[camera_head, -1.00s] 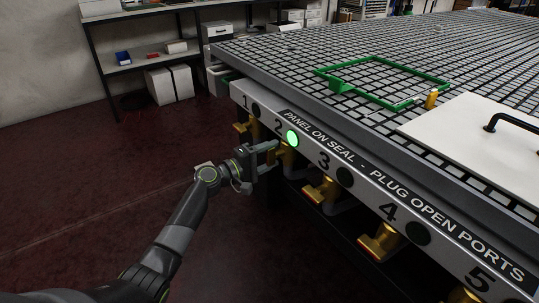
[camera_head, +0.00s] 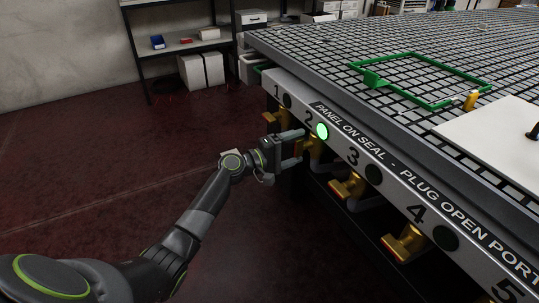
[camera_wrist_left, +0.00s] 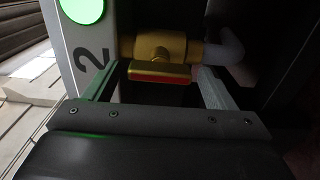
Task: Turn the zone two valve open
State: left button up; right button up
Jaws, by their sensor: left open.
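The zone two valve (camera_head: 315,148) is a brass-coloured valve under the panel label 2, with a round green lamp (camera_head: 321,131) lit beside that number. In the left wrist view the valve's handle (camera_wrist_left: 160,73) shows as a yellow bar with a red face, lying crosswise. My left gripper (camera_head: 298,148) is open at this valve, with one finger above the other in the head view. In the wrist view its fingers (camera_wrist_left: 155,88) stand on either side of the handle, with gaps visible. Whether the fingertips reach past the handle is unclear. My right gripper is out of view.
Brass valves for zone 1 (camera_head: 275,119), zone 3 (camera_head: 347,187) and zone 4 (camera_head: 405,243) sit along the same panel, with dark lamps. Above is the grid table (camera_head: 330,62) with a green frame (camera_head: 425,105) and a white panel (camera_head: 500,140). The floor at left is clear.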

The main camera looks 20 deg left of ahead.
pick_arm(q)
jog(key=v, duration=1.6)
jog(key=shift+s+a, duration=0.15)
jog(key=shift+s, duration=0.05)
